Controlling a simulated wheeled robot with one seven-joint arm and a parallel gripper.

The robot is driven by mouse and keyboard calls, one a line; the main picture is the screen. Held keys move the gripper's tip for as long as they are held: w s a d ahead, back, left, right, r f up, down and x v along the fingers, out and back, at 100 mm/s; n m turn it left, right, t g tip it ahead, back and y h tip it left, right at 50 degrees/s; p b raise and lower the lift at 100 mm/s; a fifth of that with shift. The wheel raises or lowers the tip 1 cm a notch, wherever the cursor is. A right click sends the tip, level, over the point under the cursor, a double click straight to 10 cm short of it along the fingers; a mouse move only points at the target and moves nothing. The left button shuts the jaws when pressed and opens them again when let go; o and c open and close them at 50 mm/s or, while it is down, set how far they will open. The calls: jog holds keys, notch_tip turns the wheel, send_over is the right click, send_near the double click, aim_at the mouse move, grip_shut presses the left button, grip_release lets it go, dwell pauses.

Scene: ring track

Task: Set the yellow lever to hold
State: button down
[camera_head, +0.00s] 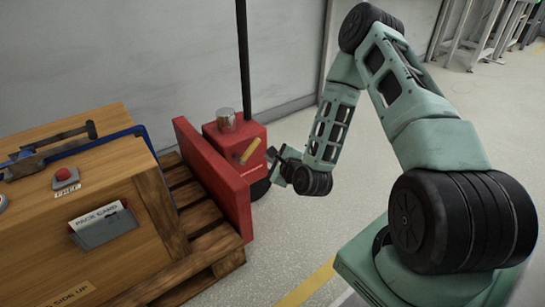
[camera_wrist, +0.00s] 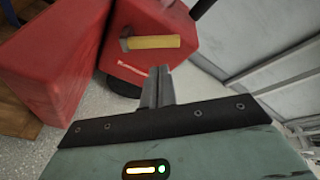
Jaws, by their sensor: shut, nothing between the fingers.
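The yellow lever (camera_head: 249,151) is a short bar on the front of a red housing (camera_head: 217,137), tilted up to the right in the head view. In the wrist view the lever (camera_wrist: 154,42) lies nearly level across the red housing (camera_wrist: 178,15), with a dark pivot at its left end. My gripper (camera_head: 271,154) is beside the housing, to the right of the lever. In the wrist view my gripper (camera_wrist: 159,72) is shut and empty, with its fingertips just below the lever and apart from it in the picture. No hold marking is readable.
A red panel (camera_head: 212,180) stands left of the housing by a wooden pallet (camera_head: 217,252). A wooden crate (camera_head: 111,164) carries a red button (camera_head: 65,175) and a blue clamp-like tool. A black pole (camera_head: 243,60) rises behind the housing.

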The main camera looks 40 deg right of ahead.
jog(key=d+f+m, duration=0.1)
jog(key=d+f+h, duration=0.1)
jog(key=d+f+m+b, duration=0.1)
jog(key=d, duration=0.1)
jog(key=shift+s+m+h, duration=0.3)
jog(key=shift+s, duration=0.1)
jog(key=b+x, duration=0.6)
jog(key=x, duration=0.4)
jog(key=shift+a+r+b, duration=0.75)
jog(key=shift+a+r, duration=0.65)
jog(key=shift+r, duration=0.3)
